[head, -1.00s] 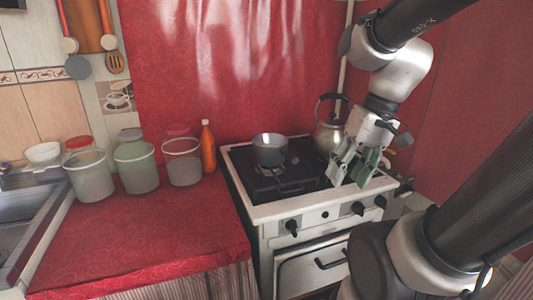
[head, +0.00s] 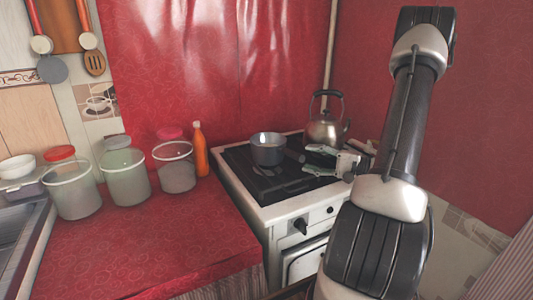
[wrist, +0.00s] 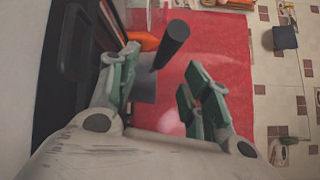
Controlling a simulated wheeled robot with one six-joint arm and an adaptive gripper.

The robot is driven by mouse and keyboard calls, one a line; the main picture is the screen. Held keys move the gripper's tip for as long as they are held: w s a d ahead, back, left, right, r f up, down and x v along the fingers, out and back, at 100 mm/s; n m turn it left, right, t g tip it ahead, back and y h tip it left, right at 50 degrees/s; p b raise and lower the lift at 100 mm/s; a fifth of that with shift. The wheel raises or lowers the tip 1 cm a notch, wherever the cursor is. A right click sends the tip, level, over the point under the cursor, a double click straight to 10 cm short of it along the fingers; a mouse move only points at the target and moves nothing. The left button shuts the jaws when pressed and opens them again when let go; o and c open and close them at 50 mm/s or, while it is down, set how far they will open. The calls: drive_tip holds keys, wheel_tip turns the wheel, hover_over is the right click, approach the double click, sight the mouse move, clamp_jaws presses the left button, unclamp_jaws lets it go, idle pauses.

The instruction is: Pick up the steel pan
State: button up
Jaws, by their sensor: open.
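The steel pan (head: 268,154) is a grey pot standing upright on the black stovetop, with a dark handle toward my gripper. My gripper (head: 314,159) is just right of the pan, low over the stovetop, with its green fingers open. In the wrist view, a dark rod that looks like the pan's handle (wrist: 171,45) shows between the spread fingertips (wrist: 165,62). A grey patch beside the left finger may be the pan's body. I cannot tell whether either finger touches the handle.
A steel kettle (head: 326,130) stands close behind my gripper. The stove's white front edge (head: 290,208) lies below it. An orange bottle (head: 200,150) and several lidded jars stand at left on the red counter (head: 150,240), whose front is clear.

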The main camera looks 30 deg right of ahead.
sight(290, 153)
drive_tip(key=x, duration=0.7)
drive_tip(key=shift+w+a+r, duration=0.15)
drive_tip(key=shift+a+r, duration=0.05)
drive_tip(key=shift+r, duration=0.05)
clamp_jaws()
